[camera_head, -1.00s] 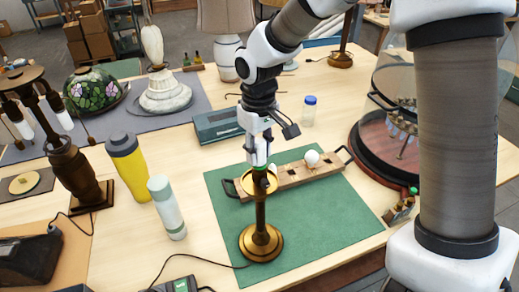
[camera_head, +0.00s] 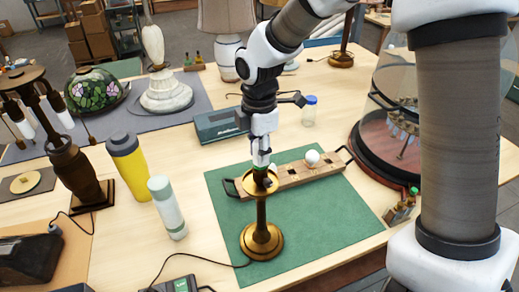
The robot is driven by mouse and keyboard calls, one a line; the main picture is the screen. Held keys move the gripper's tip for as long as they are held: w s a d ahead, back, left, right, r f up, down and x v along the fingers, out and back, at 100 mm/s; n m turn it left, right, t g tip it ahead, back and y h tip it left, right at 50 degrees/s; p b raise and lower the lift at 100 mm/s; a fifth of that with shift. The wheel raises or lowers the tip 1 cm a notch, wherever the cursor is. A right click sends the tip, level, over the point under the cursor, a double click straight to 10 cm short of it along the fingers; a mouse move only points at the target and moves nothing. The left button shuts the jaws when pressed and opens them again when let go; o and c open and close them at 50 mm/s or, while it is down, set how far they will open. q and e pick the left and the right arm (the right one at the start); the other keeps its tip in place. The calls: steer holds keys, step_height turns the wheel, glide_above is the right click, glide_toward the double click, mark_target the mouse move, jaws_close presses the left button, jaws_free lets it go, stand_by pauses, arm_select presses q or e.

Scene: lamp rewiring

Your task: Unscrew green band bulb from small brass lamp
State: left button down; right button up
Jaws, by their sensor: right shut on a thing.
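The small brass lamp (camera_head: 262,215) stands upright on the green mat (camera_head: 325,215), with its round base on the mat's left part. My right gripper (camera_head: 261,164) points straight down over the lamp's top cup and is shut on the green band bulb. The bulb is almost wholly hidden by the fingers and the cup, and its green band cannot be made out now. I cannot tell whether the bulb is still in the socket. My left gripper does not show.
A wooden bulb tray (camera_head: 300,173) with dark handles and a white bulb (camera_head: 312,157) lies just behind the lamp. A yellow bottle (camera_head: 129,165) and a pale bottle (camera_head: 166,207) stand to the left. A glass dome case (camera_head: 408,125) stands at right. The mat's front right is clear.

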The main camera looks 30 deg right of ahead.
steer(key=shift+n, duration=0.3)
steer(key=n, duration=0.3)
steer(key=shift+n, duration=0.3)
steer(key=n, duration=0.4)
steer(key=shift+s, duration=0.1)
